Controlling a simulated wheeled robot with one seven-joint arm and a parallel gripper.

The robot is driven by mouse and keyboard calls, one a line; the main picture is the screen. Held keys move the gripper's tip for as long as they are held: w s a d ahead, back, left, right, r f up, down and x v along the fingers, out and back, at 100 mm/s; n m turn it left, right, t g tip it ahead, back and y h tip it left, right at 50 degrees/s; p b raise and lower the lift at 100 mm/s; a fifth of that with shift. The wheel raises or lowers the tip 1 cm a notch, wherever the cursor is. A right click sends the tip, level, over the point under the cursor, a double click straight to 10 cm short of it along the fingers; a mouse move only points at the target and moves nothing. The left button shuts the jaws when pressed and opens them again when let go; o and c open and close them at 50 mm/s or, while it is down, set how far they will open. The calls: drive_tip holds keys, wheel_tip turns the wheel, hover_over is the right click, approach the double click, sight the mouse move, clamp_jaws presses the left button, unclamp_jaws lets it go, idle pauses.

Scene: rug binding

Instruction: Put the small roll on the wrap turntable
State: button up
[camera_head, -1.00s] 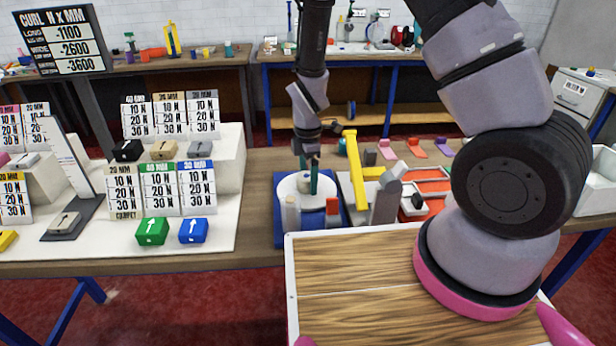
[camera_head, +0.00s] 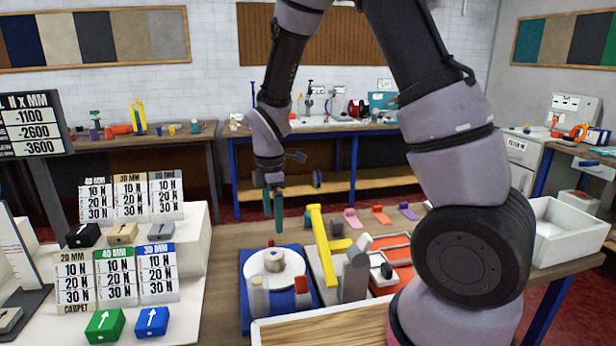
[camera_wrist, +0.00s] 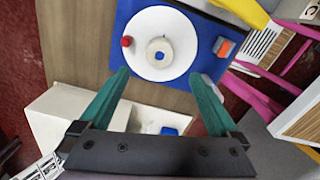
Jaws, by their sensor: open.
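The small roll (camera_head: 274,261), beige with a blue core, stands on the white disc of the wrap turntable (camera_head: 257,270), which has a blue base. In the wrist view the roll (camera_wrist: 160,51) sits near the middle of the disc (camera_wrist: 150,22), beside a red knob (camera_wrist: 127,41). My gripper (camera_head: 274,212) is above the turntable, apart from the roll. Its two green fingers (camera_wrist: 160,100) are spread wide with nothing between them. Whether the roll lies exactly at the disc's centre I cannot tell.
A yellow lever (camera_head: 322,245) and a grey post (camera_head: 355,270) stand right of the turntable. An orange-red block (camera_head: 301,284) sits at the base's front right. Left are card stands with a green block (camera_head: 105,325) and a blue block (camera_head: 152,322). A white bin (camera_head: 567,232) stands right.

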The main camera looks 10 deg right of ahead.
drive_tip(key=s+d+r+m+t+y, duration=0.1)
drive_tip(key=s+d+r+m, duration=0.1)
drive_tip(key=d+r+m, duration=0.45)
drive_tip(key=s+d+r+m+t+y, duration=0.15)
drive_tip(key=r+m, duration=0.25)
drive_tip(key=r, duration=0.5)
drive_tip(key=s+d+r+m+t, duration=0.2)
drive_tip(key=d+r+m, duration=0.35)
drive_tip(key=r, duration=0.25)
drive_tip(key=s+d+r+m+t, duration=0.2)
drive_tip(key=s+d+r+m, duration=0.2)
drive_tip(key=s+m, duration=0.4)
drive_tip(key=shift+s+d+r+m+t, duration=0.15)
drive_tip(key=shift+s+r+m+t, duration=0.2)
drive_tip(key=shift+r, duration=0.4)
drive_tip(key=shift+w+h, duration=0.15)
drive_tip(key=shift+h, duration=0.1)
